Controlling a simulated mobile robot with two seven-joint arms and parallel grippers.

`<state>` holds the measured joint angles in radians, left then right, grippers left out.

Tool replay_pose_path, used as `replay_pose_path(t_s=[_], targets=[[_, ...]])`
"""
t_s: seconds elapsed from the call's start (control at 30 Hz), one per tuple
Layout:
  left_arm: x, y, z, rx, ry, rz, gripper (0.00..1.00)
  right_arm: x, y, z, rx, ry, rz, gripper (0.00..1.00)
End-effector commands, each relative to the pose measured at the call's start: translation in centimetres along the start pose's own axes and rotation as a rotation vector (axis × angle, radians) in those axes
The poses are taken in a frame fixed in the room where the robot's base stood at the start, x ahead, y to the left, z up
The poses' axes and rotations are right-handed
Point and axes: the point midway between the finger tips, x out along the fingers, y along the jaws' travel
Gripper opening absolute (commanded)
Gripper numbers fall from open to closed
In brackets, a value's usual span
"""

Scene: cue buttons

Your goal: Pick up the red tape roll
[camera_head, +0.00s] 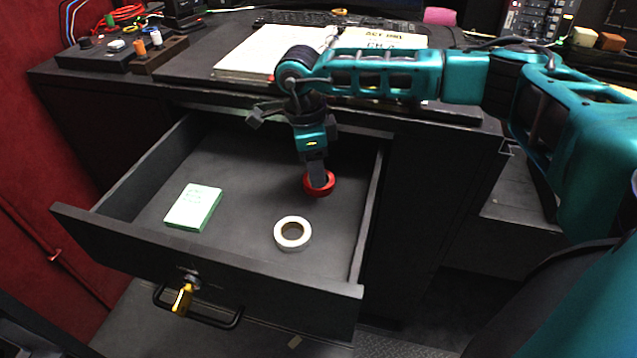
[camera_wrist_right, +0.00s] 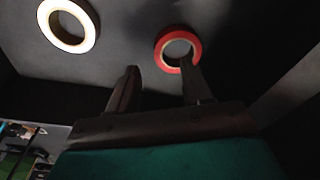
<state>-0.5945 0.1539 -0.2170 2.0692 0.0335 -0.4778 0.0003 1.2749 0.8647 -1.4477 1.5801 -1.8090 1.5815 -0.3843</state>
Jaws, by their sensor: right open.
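The red tape roll (camera_head: 329,187) lies flat in the open drawer (camera_head: 250,167), near its right wall. My right gripper (camera_head: 316,178) points down at the roll from above, and one finger overlaps the roll in the head view. In the right wrist view the red tape roll (camera_wrist_right: 161,52) is beyond the fingertips. The right gripper (camera_wrist_right: 160,70) is open there, with one finger in front of the roll's lower right rim and the other apart to the left. Whether the finger touches the roll or enters its hole cannot be told. My left gripper is not in view.
A white tape roll (camera_head: 293,233) lies nearer the drawer front, and a green note pad (camera_head: 194,207) lies to the left. The drawer front has a handle (camera_head: 207,318) with a yellow key (camera_head: 182,300). Open papers (camera_head: 262,52) lie on the desk above.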

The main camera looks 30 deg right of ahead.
Motion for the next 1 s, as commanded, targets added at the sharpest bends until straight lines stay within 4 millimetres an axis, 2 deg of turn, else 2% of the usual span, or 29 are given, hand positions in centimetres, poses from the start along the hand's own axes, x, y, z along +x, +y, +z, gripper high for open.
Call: replay_pose_path(t_s=[0.1,0.3,0.57,1.0], targets=[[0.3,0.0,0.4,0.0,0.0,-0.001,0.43,2.0,0.0,-0.3,0.001,0.004,0.002,0.49],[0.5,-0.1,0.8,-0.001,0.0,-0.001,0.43,4.5,0.0,-0.3,0.001,0.001,0.002,0.49],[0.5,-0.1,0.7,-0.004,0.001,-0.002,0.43,4.7,0.0,-0.2,0.0,-0.001,0.001,0.49],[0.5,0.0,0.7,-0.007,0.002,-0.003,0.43,4.7,0.0,-0.2,0.0,-0.001,0.001,0.09]])
